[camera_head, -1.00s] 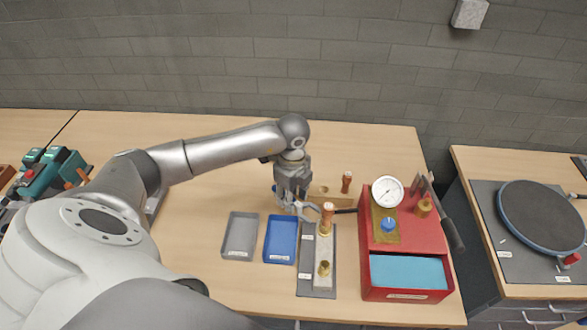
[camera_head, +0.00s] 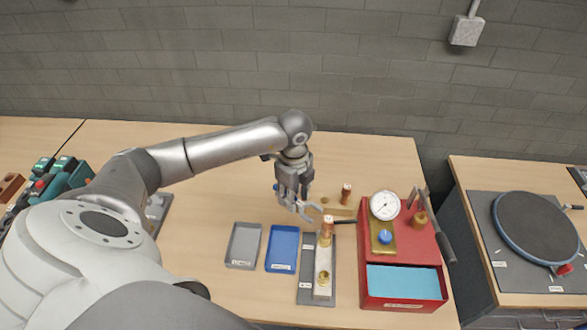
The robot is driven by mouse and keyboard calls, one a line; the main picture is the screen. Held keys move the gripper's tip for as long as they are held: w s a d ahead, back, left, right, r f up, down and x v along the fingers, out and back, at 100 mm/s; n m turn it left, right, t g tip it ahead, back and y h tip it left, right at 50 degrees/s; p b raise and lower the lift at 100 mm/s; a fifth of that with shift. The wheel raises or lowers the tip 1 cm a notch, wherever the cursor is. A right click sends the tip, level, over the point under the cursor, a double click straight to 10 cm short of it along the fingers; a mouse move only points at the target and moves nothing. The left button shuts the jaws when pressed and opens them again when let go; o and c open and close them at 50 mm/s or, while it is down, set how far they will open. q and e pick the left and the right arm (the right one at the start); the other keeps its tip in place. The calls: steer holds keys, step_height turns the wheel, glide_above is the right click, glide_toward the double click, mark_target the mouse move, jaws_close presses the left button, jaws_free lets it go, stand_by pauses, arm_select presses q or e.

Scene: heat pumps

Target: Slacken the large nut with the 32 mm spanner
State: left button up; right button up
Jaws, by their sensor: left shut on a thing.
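My left gripper (camera_head: 294,202) is above the bench, behind the blue tray. It is shut on a grey spanner (camera_head: 312,212), whose open jaw points right and shows just left of the copper pipe's top. The large brass nut (camera_head: 325,241) sits around the base of that upright copper pipe (camera_head: 327,226), on a light block on a grey mat. The spanner's jaw looks apart from the nut, up and left of it. The spanner's handle is mostly hidden by the fingers, and its size marking cannot be read. My right gripper is not in view.
A second brass fitting (camera_head: 323,278) stands nearer on the same block. A grey tray (camera_head: 243,246) and a blue tray (camera_head: 282,249) lie left of it. A red unit (camera_head: 430,262) with a gauge (camera_head: 384,205) stands right. Another copper piece (camera_head: 346,194) stands behind.

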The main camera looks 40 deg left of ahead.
arm_select(q)
steer(key=shift+r+p, duration=0.35)
steer(key=shift+r, duration=2.5)
